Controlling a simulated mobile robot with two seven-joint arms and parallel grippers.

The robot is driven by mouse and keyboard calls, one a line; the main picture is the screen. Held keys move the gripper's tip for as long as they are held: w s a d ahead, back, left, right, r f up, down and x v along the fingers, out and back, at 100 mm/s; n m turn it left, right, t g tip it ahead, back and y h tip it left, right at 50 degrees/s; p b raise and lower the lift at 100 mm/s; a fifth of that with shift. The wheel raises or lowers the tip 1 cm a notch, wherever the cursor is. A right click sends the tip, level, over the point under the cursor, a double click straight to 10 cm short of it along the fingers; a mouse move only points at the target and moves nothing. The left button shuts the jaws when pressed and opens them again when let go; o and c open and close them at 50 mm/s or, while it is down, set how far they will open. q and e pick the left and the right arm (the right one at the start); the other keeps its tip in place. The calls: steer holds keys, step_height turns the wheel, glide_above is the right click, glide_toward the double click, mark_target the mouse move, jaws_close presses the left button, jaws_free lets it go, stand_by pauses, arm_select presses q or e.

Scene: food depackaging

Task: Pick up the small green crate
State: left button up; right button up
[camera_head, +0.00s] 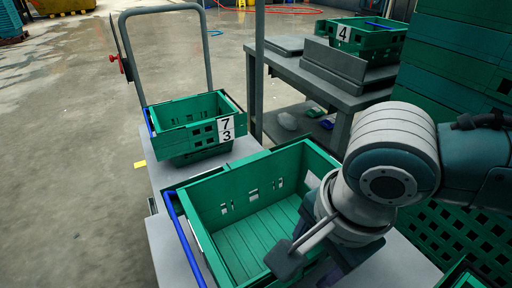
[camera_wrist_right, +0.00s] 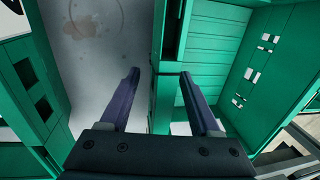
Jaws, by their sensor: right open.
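A green crate (camera_head: 262,222) with slatted walls stands open and empty on a grey surface in front of me. A smaller-looking green crate (camera_head: 176,143) with a "7 3" label stands behind it on the cart, and another green crate (camera_head: 376,41) marked "4" is on the table at the back. I cannot tell which is the small one meant. My right gripper (camera_wrist_right: 160,74) is open and empty; in the right wrist view its fingers are on either side of a green crate wall (camera_wrist_right: 164,110). Contact cannot be told. My left gripper is not in view.
A cart handle (camera_head: 205,45) rises behind the labelled crate. Stacked green crates (camera_head: 455,75) block the right side. A blue bar (camera_head: 186,243) runs along the near crate's left side. Open floor (camera_head: 70,150) lies to the left.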

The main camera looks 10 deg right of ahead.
jaws_close()
stand_by(0.3)
stand_by(1.0)
